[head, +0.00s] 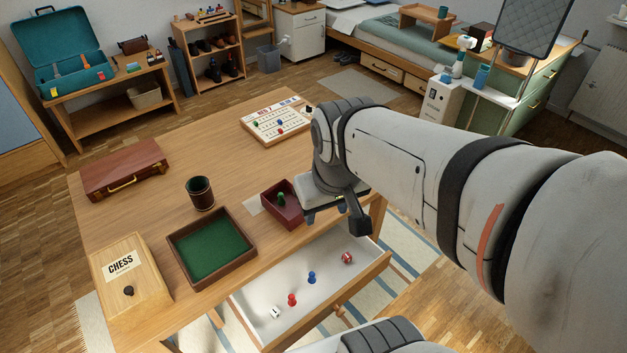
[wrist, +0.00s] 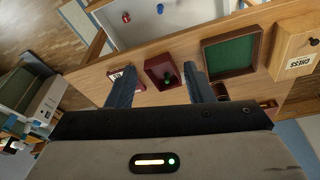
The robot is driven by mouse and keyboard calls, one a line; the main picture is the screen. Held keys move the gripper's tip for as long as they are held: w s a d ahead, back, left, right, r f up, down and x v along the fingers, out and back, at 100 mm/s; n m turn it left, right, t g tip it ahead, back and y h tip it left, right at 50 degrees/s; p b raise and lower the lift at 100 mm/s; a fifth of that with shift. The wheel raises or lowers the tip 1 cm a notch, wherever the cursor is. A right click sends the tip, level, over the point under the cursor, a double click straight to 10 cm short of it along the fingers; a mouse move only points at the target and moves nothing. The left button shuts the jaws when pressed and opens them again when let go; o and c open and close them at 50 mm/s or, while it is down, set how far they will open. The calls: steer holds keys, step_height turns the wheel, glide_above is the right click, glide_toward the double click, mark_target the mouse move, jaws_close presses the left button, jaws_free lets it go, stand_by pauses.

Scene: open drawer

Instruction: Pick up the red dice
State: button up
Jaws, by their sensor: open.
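The red dice (head: 346,257), red with pale marks, lies at the right end of the open white-lined drawer (head: 333,294). It also shows near the top of the wrist view (wrist: 126,17). My gripper (head: 324,215) is open and empty, above the table's front edge beside the small dark red box (head: 271,209). In the wrist view its two blue fingers (wrist: 159,70) are spread, with the red box seen between them. The dice is apart from the gripper, lower and toward the drawer's right end. My arm covers part of the table's right side.
A blue pawn (head: 311,278), a red pawn (head: 291,299) and a white die (head: 275,312) share the drawer. A green-lined tray (head: 235,282), a chess box (head: 130,268), a dice cup (head: 201,193) and a game board (head: 275,122) stand on the table.

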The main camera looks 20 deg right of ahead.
steer(key=w+d+f+n+g+b, duration=0.1)
steer(key=w+d+f+n+b, duration=0.2)
steer(key=f+n+b, duration=0.4)
steer(key=w+d+f+n+b, duration=0.3)
steer(key=w+f+b, duration=0.1)
steer(key=f, duration=0.5)
steer(key=n+g+b, duration=0.2)
steer(key=n+b, duration=0.8)
glide_above(347, 256)
step_height(347, 256, down, 17)
steer(key=shift+r, duration=0.1)
step_height(347, 256, down, 8)
steer(key=shift+r+b, duration=0.25)
steer(key=shift+b, duration=0.7)
steer(key=shift+c, duration=0.2)
jaws_close()
steer(key=shift+r, duration=0.1)
